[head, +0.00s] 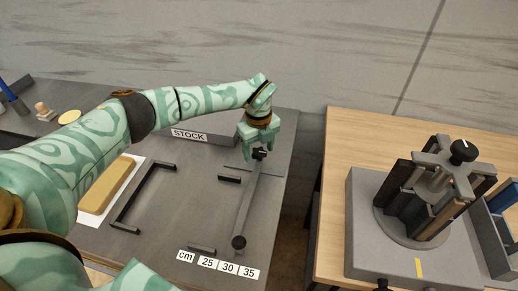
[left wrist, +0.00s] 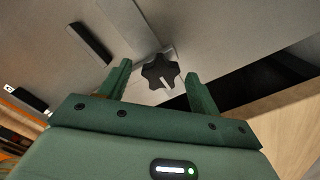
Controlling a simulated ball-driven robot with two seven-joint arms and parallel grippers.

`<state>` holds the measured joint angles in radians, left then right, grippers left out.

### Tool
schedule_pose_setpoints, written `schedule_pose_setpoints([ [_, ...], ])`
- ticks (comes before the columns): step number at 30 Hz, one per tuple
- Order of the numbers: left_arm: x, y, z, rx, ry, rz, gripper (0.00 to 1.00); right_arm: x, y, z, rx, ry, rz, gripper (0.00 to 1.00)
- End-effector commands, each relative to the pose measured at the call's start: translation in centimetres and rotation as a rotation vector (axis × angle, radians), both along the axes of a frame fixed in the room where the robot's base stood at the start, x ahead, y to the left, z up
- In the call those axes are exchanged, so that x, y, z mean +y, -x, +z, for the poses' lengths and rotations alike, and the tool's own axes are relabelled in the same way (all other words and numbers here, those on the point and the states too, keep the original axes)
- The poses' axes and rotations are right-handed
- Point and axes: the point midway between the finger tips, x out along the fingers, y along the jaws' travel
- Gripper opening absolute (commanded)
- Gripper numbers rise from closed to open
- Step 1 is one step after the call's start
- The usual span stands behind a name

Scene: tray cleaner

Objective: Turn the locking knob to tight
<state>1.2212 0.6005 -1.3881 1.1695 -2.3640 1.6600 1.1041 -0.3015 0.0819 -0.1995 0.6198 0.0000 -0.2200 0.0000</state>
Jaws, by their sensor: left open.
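A black lobed knob (head: 260,154) sits at the far end of a grey bar (head: 246,205) on the grey board. In the left wrist view the knob (left wrist: 161,72) shows a pale line on its top and lies ahead, between the two fingers. My left gripper (head: 259,146) is open, pointing down at the knob. The fingers stand either side of it in the picture; I cannot tell whether they touch it. Part of the knob is hidden by the gripper in the head view. My right gripper is not in view.
A round dark knob (head: 239,243) sits at the bar's near end, by a cm scale (head: 222,265). Black brackets (head: 140,195) and a tan block (head: 110,185) lie left. On the right, a wooden table (head: 340,130) bears a grey fixture with another black knob (head: 463,150).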

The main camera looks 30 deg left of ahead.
Motion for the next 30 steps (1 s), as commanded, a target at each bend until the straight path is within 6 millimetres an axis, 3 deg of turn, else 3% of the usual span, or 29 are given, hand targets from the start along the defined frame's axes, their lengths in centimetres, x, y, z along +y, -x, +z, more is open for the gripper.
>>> schedule_pose_setpoints([
  [7,0.0,0.0,0.0,0.000,0.000,0.000,0.63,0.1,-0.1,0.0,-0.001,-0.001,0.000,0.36],
  [12,0.0,0.0,0.0,0.000,0.000,-0.001,0.18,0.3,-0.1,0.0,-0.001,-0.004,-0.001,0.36],
  [22,0.0,0.0,0.1,0.000,0.000,-0.029,0.18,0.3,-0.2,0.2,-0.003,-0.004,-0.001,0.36],
  [30,0.0,0.0,0.3,-0.002,-0.001,-0.176,0.18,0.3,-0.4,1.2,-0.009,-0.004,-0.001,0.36],
])
